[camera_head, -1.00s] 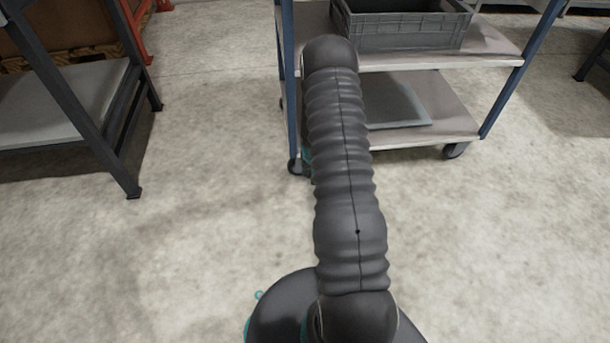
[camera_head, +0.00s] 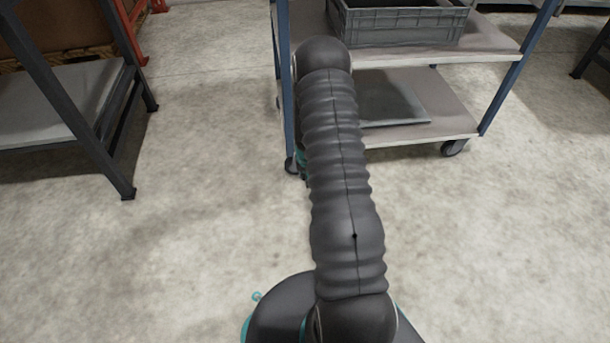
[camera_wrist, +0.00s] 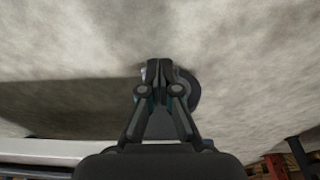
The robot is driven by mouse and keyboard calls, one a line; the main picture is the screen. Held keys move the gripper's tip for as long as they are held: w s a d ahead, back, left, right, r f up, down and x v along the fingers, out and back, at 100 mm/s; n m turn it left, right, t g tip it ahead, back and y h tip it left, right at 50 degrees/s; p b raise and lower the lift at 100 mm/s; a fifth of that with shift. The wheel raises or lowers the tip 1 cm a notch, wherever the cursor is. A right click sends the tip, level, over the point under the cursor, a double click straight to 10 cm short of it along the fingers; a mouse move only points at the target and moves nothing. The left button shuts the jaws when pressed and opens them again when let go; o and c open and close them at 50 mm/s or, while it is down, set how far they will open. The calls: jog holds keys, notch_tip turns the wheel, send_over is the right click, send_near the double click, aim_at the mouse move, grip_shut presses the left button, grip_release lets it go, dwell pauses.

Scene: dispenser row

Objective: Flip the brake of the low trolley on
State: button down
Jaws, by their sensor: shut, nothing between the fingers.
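The low trolley has blue posts and two pale shelves; its lower shelf (camera_head: 425,132) is partly hidden behind my arm in the head view. Its front left caster (camera_head: 291,166) stands on the floor beside my arm, and the front right caster (camera_head: 454,148) is in clear view. In the wrist view my gripper (camera_wrist: 160,66) is shut and empty, with its fingertips in front of a dark caster wheel (camera_wrist: 190,92). I cannot tell whether the fingertips touch it. The brake lever cannot be made out; the fingers cover the middle of the caster. The gripper is mostly hidden in the head view.
A grey crate (camera_head: 405,27) stands on the trolley's upper shelf, and a flat grey panel (camera_head: 395,104) lies on the lower one. A dark-framed table (camera_head: 45,105) stands at left. The floor between table and trolley is clear.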

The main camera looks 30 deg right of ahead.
jog(key=s+a+r+p, duration=0.2)
jog(key=s+r, duration=0.5)
jog(key=r, duration=0.4)
jog(key=shift+a+r+p, duration=0.25)
jog(key=shift+a+p, duration=0.15)
jog(key=shift+p, duration=0.1)
